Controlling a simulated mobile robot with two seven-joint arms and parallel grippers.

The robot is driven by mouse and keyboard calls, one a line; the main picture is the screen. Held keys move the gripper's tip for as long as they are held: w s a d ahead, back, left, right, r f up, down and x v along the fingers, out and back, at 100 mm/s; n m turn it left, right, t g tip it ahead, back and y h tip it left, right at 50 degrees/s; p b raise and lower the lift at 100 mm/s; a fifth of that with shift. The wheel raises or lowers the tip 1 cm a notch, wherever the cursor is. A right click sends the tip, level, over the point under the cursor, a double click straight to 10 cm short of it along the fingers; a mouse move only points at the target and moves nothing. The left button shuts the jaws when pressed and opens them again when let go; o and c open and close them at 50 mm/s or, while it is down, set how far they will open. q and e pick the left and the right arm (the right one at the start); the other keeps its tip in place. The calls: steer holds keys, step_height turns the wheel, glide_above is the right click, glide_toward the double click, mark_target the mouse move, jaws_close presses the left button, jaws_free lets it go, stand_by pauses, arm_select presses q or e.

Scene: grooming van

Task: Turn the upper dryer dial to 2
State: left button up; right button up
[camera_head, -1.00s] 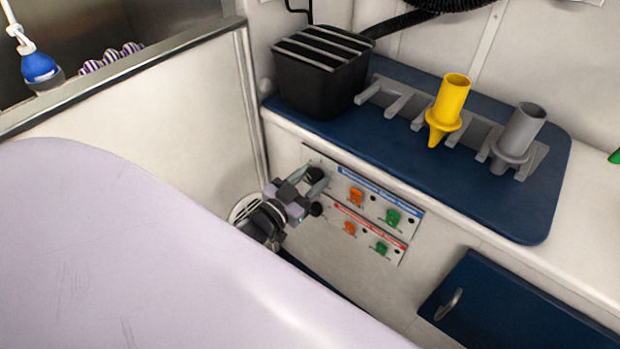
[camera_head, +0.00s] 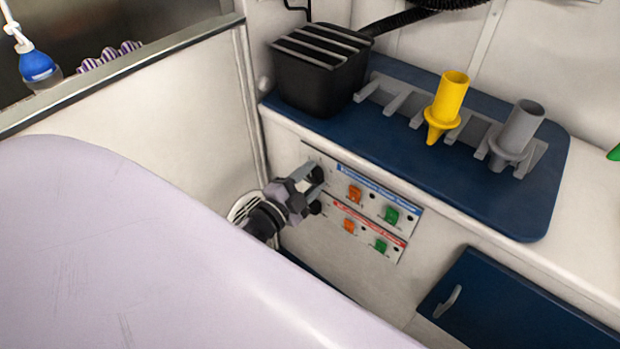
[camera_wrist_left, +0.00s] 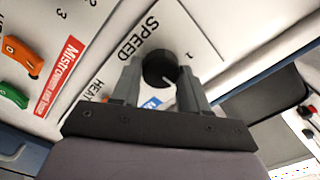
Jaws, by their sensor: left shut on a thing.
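The upper dryer dial (camera_wrist_left: 158,69) is a round black knob with a white mark, beside the word SPEED in the left wrist view. My left gripper (camera_wrist_left: 161,78) has one finger on each side of it and is shut on it. The numeral 1 is readable near the dial; its other numerals are hard to make out. In the head view my left gripper (camera_head: 314,174) is at the left end of the upper, blue-labelled panel (camera_head: 377,190) and hides most of the dial. My right gripper is out of view.
Below is a red-labelled panel (camera_head: 372,220) with its black dial (camera_head: 316,208) close under my gripper. Orange and green switches sit to the right. A blue-topped counter (camera_head: 400,155) holds a black box (camera_head: 318,85) and nozzles. A pale lilac surface (camera_head: 130,240) fills the foreground.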

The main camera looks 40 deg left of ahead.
arm_select(q)
steer(key=shift+m, duration=0.5)
steer(key=o, duration=1)
steer(key=shift+s, duration=0.15)
steer(key=s, duration=0.7)
steer(key=shift+a, duration=0.25)
